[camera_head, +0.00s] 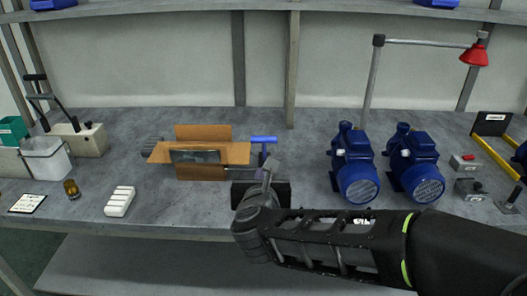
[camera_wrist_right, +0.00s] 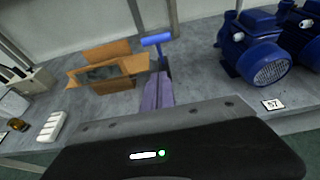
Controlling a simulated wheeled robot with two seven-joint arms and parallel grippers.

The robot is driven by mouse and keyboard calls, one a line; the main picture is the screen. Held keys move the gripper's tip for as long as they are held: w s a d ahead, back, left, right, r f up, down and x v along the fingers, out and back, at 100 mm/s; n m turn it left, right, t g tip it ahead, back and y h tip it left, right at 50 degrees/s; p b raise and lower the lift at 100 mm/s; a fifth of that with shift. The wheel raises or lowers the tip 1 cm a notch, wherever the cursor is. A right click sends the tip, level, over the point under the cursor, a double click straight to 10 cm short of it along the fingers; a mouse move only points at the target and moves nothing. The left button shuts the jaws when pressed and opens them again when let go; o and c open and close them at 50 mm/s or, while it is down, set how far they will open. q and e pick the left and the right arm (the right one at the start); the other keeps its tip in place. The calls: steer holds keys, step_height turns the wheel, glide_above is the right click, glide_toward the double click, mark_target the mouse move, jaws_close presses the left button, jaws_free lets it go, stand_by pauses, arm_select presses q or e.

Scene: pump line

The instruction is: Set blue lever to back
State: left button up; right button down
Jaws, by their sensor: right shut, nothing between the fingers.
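My left gripper is in neither view.
An open cardboard box (camera_head: 203,133) with a grey thing inside lies left of the lever. Two blue pumps (camera_head: 356,165) (camera_head: 415,164) stand to the right, under a red lamp (camera_head: 475,55). A white block (camera_head: 119,201) sits at the front left. The bench (camera_head: 305,140) behind the lever is clear.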

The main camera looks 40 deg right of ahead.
steer(key=shift+d, duration=0.1)
stand_by(0.3)
steer(key=p, duration=0.4)
glide_toward(264, 144)
steer(key=f+x, duration=0.1)
steer(key=x, duration=0.3)
steer(key=shift+w+d+r, duration=0.2)
steer(key=shift+w+d, duration=0.1)
steer(key=shift+w, duration=0.1)
